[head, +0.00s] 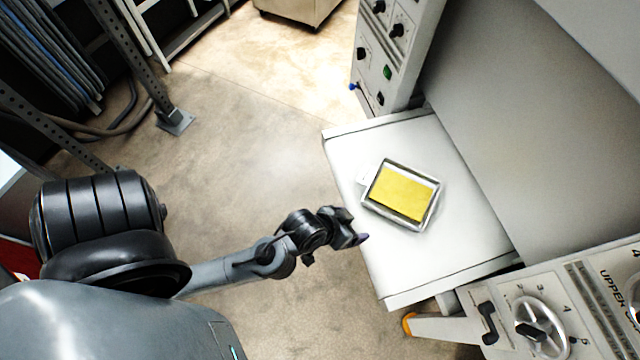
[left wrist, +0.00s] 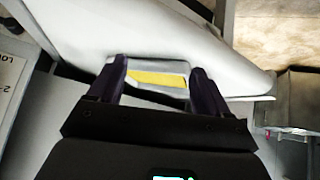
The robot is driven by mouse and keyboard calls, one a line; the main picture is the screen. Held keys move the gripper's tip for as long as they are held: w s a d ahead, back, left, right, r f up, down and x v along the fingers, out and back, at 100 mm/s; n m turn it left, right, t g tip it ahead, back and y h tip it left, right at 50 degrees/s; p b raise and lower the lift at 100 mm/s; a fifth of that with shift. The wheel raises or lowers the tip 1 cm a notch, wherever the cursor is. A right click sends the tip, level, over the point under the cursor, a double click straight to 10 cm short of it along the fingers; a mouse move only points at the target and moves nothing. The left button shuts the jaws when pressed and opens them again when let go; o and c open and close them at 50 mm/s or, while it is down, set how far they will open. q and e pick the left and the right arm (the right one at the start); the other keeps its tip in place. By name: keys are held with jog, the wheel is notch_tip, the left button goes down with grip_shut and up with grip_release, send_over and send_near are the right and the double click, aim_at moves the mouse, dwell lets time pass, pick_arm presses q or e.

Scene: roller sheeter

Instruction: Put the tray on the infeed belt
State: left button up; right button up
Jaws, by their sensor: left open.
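The tray (head: 432,213) is a small metal tray with a yellow slab in it. It lies flat on the white infeed belt (head: 400,275) in the head view, roughly mid-belt. My left gripper (head: 362,239) is at the belt's near left edge, apart from the tray, open and empty. In the left wrist view the tray (left wrist: 158,66) shows beyond and between the two dark fingers of the left gripper (left wrist: 158,82), with a gap to it. My right gripper is in neither view.
A control panel (head: 384,60) with knobs stands at the belt's far end. Another panel with a dial (head: 535,325) stands at the near right. A large grey machine face (head: 530,120) borders the belt on the right. The concrete floor (head: 250,150) left of the belt is clear.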

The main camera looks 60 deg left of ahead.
pick_arm(q)
jog(key=s+a+r+m+g, duration=0.1)
jog(key=s+m+g, duration=0.2)
jog(key=s, duration=0.5)
jog(key=shift+s+a+g, duration=0.2)
jog(key=shift+a+g, duration=0.2)
jog(key=shift+g, duration=0.3)
jog(key=shift+r, duration=0.15)
